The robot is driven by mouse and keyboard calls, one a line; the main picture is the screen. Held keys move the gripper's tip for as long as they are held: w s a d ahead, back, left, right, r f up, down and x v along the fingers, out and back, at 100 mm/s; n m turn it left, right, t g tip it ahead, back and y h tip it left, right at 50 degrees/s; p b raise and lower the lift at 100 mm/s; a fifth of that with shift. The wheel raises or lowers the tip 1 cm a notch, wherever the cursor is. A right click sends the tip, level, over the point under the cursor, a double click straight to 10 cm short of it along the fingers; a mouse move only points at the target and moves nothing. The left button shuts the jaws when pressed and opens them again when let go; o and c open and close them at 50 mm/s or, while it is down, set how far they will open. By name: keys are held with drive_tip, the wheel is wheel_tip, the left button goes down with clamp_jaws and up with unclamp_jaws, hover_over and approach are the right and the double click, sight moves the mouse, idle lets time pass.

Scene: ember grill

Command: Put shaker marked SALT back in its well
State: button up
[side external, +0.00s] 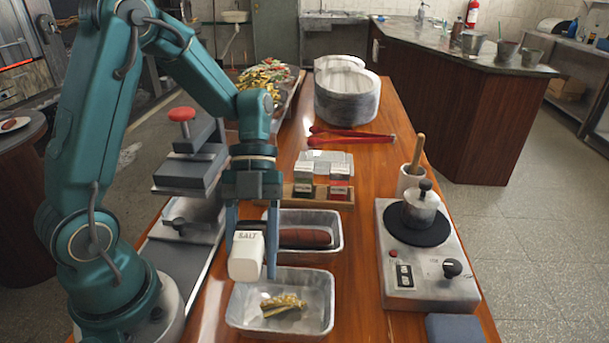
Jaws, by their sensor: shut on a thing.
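The white shaker marked SALT (245,262) is held between the two fingers of my gripper (250,264). It hangs above the left rim of the near foil tray and looks tilted, with its lettering at the upper part. A wooden rack (328,206) stands farther back, to the right of my gripper. It holds a green-labelled shaker (303,181) and a red-labelled shaker (339,183). The rack's left part is partly hidden by my gripper, and I cannot see an empty well clearly.
The near foil tray (325,312) holds yellowish strips; the foil tray behind it (338,240) holds a dark red sausage-like item. Red tongs (350,137) lie behind the rack. Bare wood shows between trays and hotplate.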

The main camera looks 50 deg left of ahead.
drive_tip(key=w+a+n+t+y, duration=0.1)
drive_tip(key=a, duration=0.2)
drive_tip(key=w+a+n+t, duration=0.1)
drive_tip(key=a, duration=0.2)
drive_tip(key=w+a+f+t+y, duration=0.1)
drive_tip(key=a, duration=0.2)
drive_tip(key=shift+w+a+f+n+y, duration=0.1)
drive_tip(key=shift+w+n+y, duration=0.2)
drive_tip(key=shift+n, duration=0.1)
drive_tip(key=w+a+r+m+t+y, duration=0.2)
drive_tip(key=w+a+r+t+y, duration=0.1)
drive_tip(key=w+a+t+y, duration=0.3)
drive_tip(key=w+a+r+m+t+y, duration=0.2)
drive_tip(key=w+a+r+t+y, duration=0.2)
drive_tip(key=w+a+t+y, duration=0.25)
drive_tip(key=shift+g+h, duration=0.25)
drive_tip(key=shift+g, duration=0.7)
drive_tip(key=shift+w+a+f, duration=0.1)
drive_tip(key=shift+w+f, duration=0.2)
drive_tip(key=shift+f, duration=1.1)
drive_tip(key=shift+w+a+f, duration=0.1)
drive_tip(key=shift+w+f, duration=0.2)
drive_tip(key=shift+f, duration=1.1)
drive_tip(key=shift+w+a+f, duration=0.1)
drive_tip(key=shift+w+f, duration=0.2)
drive_tip(key=shift+f, duration=1.1)
drive_tip(key=o, duration=1.2)
